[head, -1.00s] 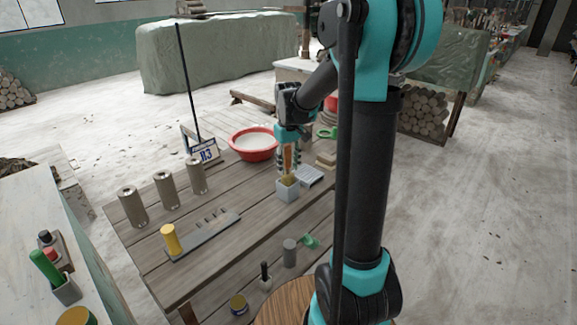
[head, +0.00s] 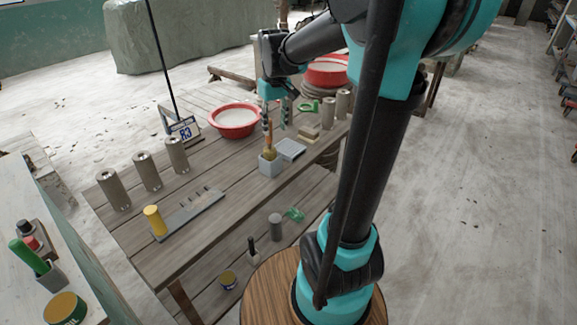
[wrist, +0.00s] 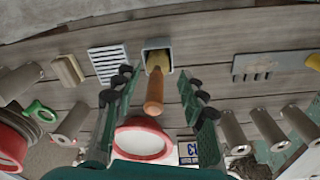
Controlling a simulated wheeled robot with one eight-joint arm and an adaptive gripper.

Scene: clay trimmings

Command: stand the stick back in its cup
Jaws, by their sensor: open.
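The stick (head: 268,138) has an orange-brown handle and a yellowish lower part. It stands roughly upright with its lower end inside the small square grey cup (head: 271,167) on the plank table. In the wrist view the stick (wrist: 154,92) points from the cup (wrist: 147,44) towards the camera. My gripper (head: 276,122) is above the cup, around the stick's upper part. In the wrist view my gripper's fingers (wrist: 157,84) are spread on either side of the handle, with gaps showing. The stick's bottom end is hidden in the cup.
A red basin (head: 234,132) sits behind. Several grey cylinders stand at left. The front planks are mostly clear.

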